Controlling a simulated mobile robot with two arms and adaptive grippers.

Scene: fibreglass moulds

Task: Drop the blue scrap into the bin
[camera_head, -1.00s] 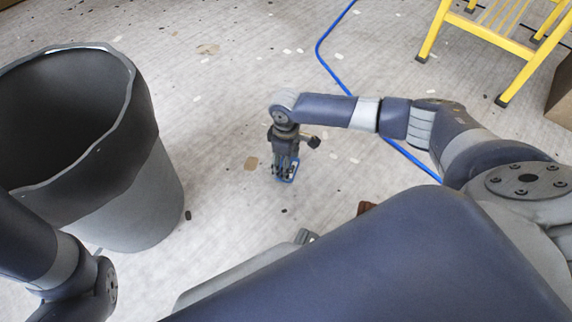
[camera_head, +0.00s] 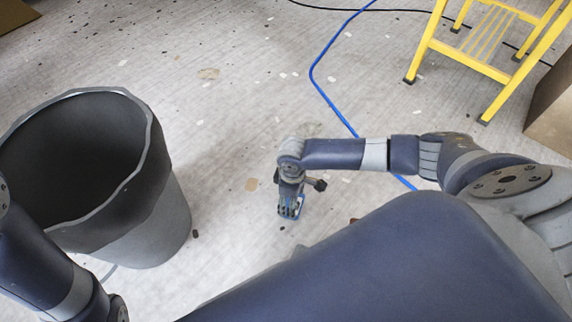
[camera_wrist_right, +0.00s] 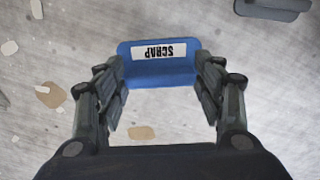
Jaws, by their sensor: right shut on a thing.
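The blue scrap (camera_wrist_right: 160,72) is a blue piece with a white "SCRAP" label. My right gripper (camera_wrist_right: 160,85) is shut on it, with a finger at each side. In the head view the right gripper (camera_head: 291,207) points down and the scrap shows blue at its fingertips, above the floor or close to it; the height is hard to tell. The bin (camera_head: 150,235) is a large dark grey open bucket at the left, apart from the scrap. Its inside looks empty where it shows. My left arm is at the lower left, but its gripper is out of the picture.
A yellow step ladder (camera_head: 470,62) stands at the upper right beside a cardboard box (camera_head: 552,105). A blue hose (camera_head: 325,92) runs across the floor behind my right arm. Small flat debris lies about. Floor between gripper and bin is mostly clear.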

